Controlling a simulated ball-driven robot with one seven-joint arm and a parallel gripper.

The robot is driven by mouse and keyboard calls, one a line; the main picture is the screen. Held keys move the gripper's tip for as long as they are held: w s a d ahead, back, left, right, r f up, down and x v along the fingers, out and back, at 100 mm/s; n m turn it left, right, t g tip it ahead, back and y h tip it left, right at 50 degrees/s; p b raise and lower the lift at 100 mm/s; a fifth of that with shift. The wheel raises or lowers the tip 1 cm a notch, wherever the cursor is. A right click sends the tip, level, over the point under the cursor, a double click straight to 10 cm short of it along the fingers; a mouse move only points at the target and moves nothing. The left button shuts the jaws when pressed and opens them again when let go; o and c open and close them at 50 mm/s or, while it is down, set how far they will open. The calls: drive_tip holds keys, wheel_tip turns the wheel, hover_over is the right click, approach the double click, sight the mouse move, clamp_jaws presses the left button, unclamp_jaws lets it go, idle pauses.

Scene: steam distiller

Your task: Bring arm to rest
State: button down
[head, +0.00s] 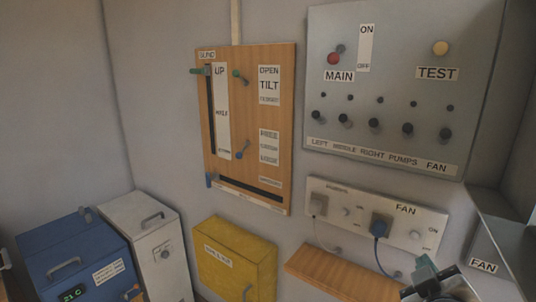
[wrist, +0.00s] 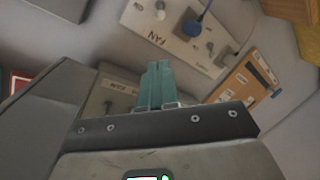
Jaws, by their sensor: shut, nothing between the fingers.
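My gripper (head: 427,273) is at the bottom right of the head view, with its teal fingers in front of the wall, below the socket panel. In the wrist view the teal fingers (wrist: 157,85) are together in the middle, with nothing between them. The gripper is apart from the socket panel (head: 352,222), which holds a blue plug (head: 381,226) with a blue cord and a white plug (head: 318,205). The panel also shows in the wrist view (wrist: 180,38). Most of my arm is out of view.
A wooden board (head: 284,150) with slots and levers hangs on the wall. A grey switch panel (head: 398,85) is above right. A wooden shelf (head: 342,276), a grey FAN box (head: 505,245), a yellow box (head: 234,258), a white box (head: 150,240) and a blue box (head: 75,260) stand lower.

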drive_tip(key=s+d+f+m+g+y, duration=0.1)
drive_tip(key=s+f+g, duration=0.4)
drive_tip(key=f, duration=0.5)
drive_tip(key=s+d+f+m+g+y, duration=0.2)
drive_tip(key=s+f, duration=0.5)
drive_tip(key=f, duration=0.4)
drive_tip(key=s+a+f+m+g+y, duration=0.1)
drive_tip(key=s+f+g, duration=0.2)
drive_tip(key=s, duration=0.6)
drive_tip(key=s+a+f+m+g+y, duration=0.1)
drive_tip(key=s+a+f+g, duration=0.1)
drive_tip(key=s+f, duration=0.6)
drive_tip(key=shift+s+f+g+y, duration=0.2)
drive_tip(key=shift+s+g+y, duration=0.2)
drive_tip(key=shift+s+g, duration=0.45)
drive_tip(key=c, duration=1.8)
unclamp_jaws()
drive_tip(key=shift+a, duration=0.1)
